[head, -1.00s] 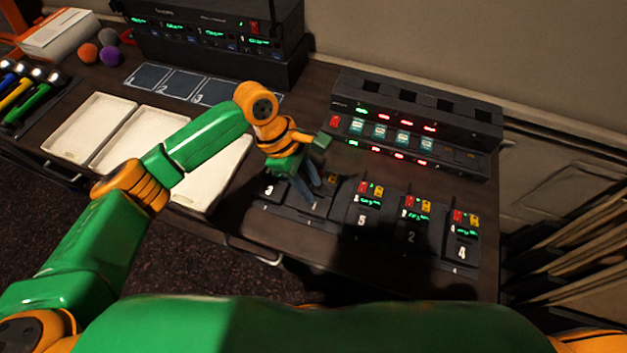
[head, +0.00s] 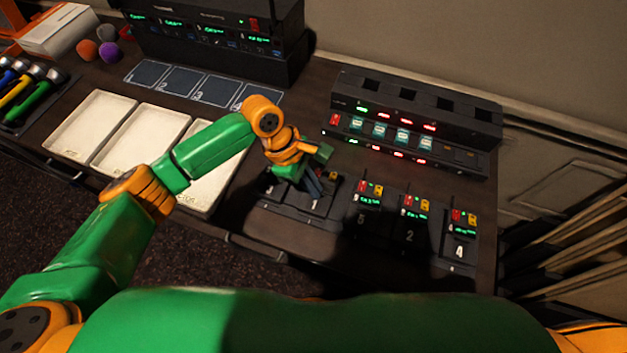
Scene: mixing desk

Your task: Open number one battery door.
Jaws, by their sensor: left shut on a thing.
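The number one bodypack (head: 315,207) is a dark unit with a white 1 on its face. It lies in the row of packs near the desk's front edge, between packs 3 and 5. My left gripper (head: 314,186) points down over its upper part, just above the numeral. Its fingers are close together and shut on the number one battery door; the grip itself is small and dark, and how far the door stands open cannot be told. The gripper hides most of the pack's top end. My right gripper is out of view.
Pack 3 (head: 269,192) is close on the left, partly behind my arm. Packs 5 (head: 361,219), 2 (head: 410,234) and 4 (head: 459,249) stand to the right. A charger rack (head: 415,105) is behind them. White trays (head: 92,127) lie left.

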